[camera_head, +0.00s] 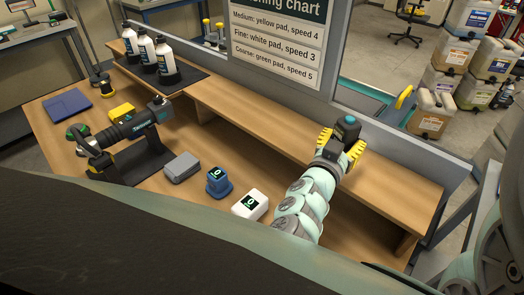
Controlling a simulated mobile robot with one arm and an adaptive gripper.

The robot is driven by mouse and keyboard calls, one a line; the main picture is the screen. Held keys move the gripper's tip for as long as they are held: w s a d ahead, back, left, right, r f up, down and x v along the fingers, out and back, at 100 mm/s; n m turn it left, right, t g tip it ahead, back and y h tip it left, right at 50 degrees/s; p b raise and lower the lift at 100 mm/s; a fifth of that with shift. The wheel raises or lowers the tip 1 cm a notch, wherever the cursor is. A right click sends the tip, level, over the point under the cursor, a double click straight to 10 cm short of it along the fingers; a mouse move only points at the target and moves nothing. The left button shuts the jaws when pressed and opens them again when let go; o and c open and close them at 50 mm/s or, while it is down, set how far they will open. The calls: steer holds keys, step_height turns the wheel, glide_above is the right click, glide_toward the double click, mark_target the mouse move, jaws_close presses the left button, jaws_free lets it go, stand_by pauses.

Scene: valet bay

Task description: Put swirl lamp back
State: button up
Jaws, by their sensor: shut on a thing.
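My gripper (341,146) is at the right of the bench, its yellow ribbed fingers shut around a small dark body with a teal patch on top. This held thing (346,127) appears to be the swirl lamp; its lower part is hidden between the fingers. It is near the front of the raised wooden shelf, and I cannot tell whether it touches anything. No empty place for the lamp can be made out with certainty.
On the bench (200,203) are a polisher (138,125) on a black stand, a grey box (182,167), a blue device (218,181) and a white device (250,205). Several bottles (147,52) stand on the raised shelf (255,108). The chart panel (278,40) rises behind.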

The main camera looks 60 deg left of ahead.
steer(key=shift+f, duration=0.1)
steer(key=o, duration=1.2)
steer(key=shift+o, duration=0.2)
steer(key=shift+s+d+r+p, duration=0.1)
steer(key=shift+s+r+p, duration=0.15)
steer(key=shift+s+p, duration=0.1)
steer(key=p+v, duration=0.5)
steer(key=v, duration=0.6)
steer(key=shift+s, duration=0.2)
steer(key=shift+d+f, duration=0.1)
steer(key=shift+f, duration=0.05)
